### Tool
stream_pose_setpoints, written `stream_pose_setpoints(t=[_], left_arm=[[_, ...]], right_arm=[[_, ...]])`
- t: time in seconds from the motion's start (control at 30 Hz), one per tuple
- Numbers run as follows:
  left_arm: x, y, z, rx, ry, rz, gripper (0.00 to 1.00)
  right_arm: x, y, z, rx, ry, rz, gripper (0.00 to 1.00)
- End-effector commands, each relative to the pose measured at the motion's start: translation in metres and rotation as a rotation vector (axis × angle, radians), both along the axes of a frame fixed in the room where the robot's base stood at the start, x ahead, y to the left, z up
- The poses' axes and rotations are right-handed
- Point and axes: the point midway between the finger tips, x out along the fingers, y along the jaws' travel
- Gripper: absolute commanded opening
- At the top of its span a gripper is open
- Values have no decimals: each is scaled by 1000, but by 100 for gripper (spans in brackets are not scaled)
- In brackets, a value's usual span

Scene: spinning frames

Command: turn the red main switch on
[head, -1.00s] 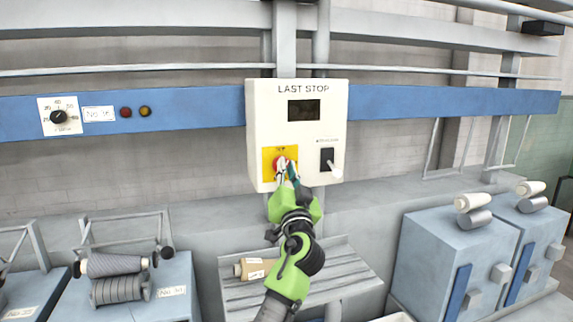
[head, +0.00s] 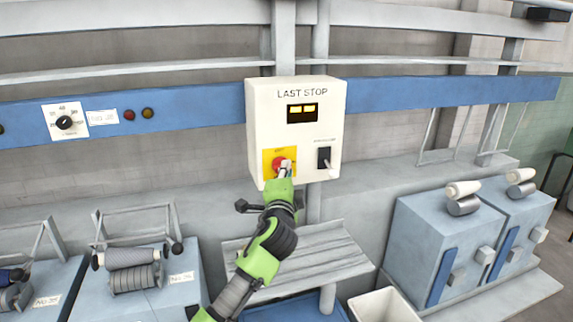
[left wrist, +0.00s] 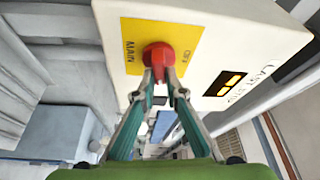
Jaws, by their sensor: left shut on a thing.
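The red main switch (head: 279,163) sits on a yellow plate (head: 268,155) at the lower left of the white "LAST STOP" box (head: 260,120). The box's small display (head: 302,112) is lit with yellow marks. In the left wrist view the red switch (left wrist: 158,56) stands out from the yellow plate marked "MAIN" (left wrist: 132,50). My left gripper (head: 285,172) is at the switch; its two fingertips (left wrist: 162,84) are closed on the switch's red handle. The fingers partly hide the handle in the head view. My right gripper is not in view.
A black rocker-like switch (head: 324,156) sits at the box's lower right. A slatted grey shelf (head: 310,255) is below the box, with a white bin (head: 383,305) in front. Blue machines with spools stand at left (head: 135,300) and right (head: 440,245).

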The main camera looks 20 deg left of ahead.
Motion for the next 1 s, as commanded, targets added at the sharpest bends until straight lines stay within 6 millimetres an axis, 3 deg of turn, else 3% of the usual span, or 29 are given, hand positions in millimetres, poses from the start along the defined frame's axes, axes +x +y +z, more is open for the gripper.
stream_pose_setpoints(t=[0.4, 0.97, 1.0], left_arm=[[0, 2, 2, 161, 104, 4, 0], [0, 2, 2, 186, 118, 5, 0], [0, 2, 2, 185, 118, 5, 19]], right_arm=[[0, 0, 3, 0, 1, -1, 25], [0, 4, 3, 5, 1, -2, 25], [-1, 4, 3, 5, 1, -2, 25]])
